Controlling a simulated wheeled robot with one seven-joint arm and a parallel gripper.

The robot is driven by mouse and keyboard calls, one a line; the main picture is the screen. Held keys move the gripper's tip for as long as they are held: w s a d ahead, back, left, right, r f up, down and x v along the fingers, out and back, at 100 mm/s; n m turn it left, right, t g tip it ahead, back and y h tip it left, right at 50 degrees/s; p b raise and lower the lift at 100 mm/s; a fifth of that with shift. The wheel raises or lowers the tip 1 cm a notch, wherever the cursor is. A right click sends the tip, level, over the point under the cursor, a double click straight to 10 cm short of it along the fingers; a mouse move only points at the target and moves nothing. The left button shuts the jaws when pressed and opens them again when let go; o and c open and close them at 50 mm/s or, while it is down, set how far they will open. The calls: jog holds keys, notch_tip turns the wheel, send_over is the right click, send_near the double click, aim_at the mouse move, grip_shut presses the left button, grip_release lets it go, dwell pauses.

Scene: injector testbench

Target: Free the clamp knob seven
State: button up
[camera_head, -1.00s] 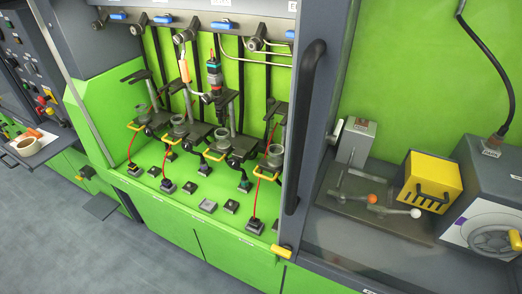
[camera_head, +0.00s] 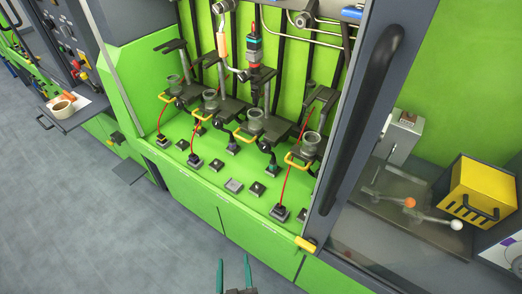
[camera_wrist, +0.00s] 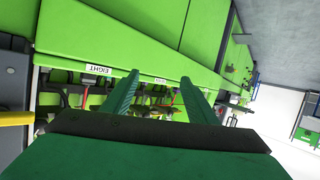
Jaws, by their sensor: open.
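The test bench has a row of clamp stations with grey cups, yellow handles and dark clamp arms. One station, with a grey cup (camera_head: 255,120), has a red-and-black injector (camera_head: 254,50) upright above it. Small dark knob-like parts (camera_head: 266,146) sit below the cups; I cannot tell which is knob seven. My gripper (camera_head: 234,264) is open and empty, low in front of the bench's green front panel. In the wrist view my gripper (camera_wrist: 160,78) has its two green fingers spread towards the bench. A label reading EIGHT (camera_wrist: 98,69) shows beside the left finger; another is too small to read.
A dark-framed door with a black handle (camera_head: 365,115) stands right of the stations. Right of it are a yellow box (camera_head: 478,190) and orange- and white-ended levers (camera_head: 409,202). A shelf with a tape roll (camera_head: 61,108) is at the left. The grey floor in front is free.

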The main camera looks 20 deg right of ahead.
jog(key=w+d+r+m+h, duration=0.1)
jog(key=w+d+r+h, duration=0.1)
jog(key=w, duration=0.5)
jog(key=m+g+h, duration=0.3)
jog(key=m+h, duration=0.7)
send_near(263, 148)
jog(key=x, duration=0.8)
jog(key=shift+w+d+r, duration=0.15)
jog(key=shift+d+r, duration=0.05)
jog(key=shift+d, duration=0.15)
jog(key=c, duration=1.1)
